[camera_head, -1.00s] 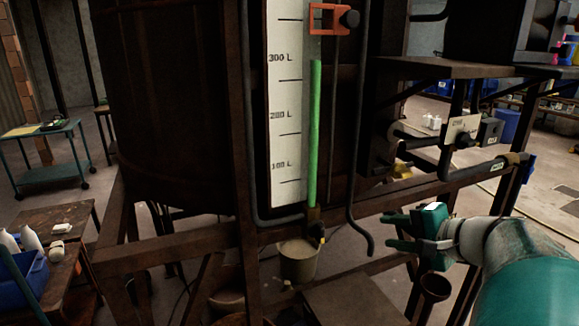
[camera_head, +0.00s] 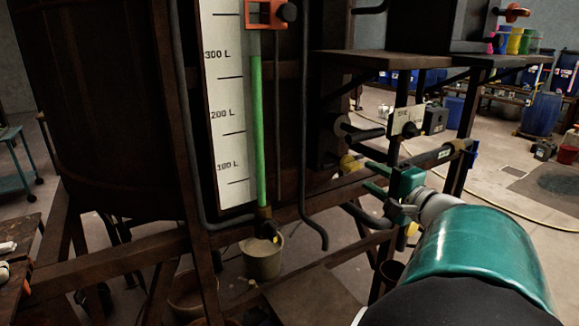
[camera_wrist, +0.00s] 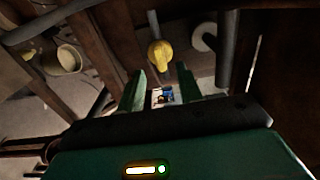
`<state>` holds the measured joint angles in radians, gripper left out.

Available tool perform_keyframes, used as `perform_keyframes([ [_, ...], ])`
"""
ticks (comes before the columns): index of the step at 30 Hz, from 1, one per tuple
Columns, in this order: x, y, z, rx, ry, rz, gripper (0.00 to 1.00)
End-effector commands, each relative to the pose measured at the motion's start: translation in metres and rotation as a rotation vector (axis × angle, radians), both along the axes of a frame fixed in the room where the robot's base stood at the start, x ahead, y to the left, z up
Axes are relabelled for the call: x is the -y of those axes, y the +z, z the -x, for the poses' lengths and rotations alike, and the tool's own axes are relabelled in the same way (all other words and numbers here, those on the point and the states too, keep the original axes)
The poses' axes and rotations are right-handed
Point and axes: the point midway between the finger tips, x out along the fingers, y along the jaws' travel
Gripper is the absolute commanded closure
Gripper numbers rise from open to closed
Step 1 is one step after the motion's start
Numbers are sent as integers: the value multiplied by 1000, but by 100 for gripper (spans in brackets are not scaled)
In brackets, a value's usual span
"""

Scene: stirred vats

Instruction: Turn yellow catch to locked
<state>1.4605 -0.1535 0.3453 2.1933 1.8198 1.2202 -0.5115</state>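A yellow catch (camera_wrist: 160,52) shows in the wrist view, at the end of a grey rod beyond my fingertips. In the head view a yellow part (camera_head: 350,163), probably the same catch, sits by the dark pipes right of the vat. My gripper (camera_head: 368,180) is just right of and below it in that view. In the wrist view my gripper (camera_wrist: 160,82) has its two green fingers apart, with the catch ahead between their lines and no visible contact. Whether the catch is locked cannot be told.
A dark vat (camera_head: 100,110) with a level gauge (camera_head: 226,110) stands left. A cream bucket (camera_head: 263,259) hangs or stands below the gauge. A dark pipe (camera_head: 432,155) and frame beams surround my gripper. Open floor lies at right.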

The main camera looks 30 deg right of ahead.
Motion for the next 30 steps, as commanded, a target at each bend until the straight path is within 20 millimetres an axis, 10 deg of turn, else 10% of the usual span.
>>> perform_keyframes([
  [9,1,0,-46,0,0,-1,65],
  [19,1,0,-51,0,1,0,65],
  [25,1,0,-51,0,1,0,100],
  [30,0,0,-51,-1,1,-2,100],
])
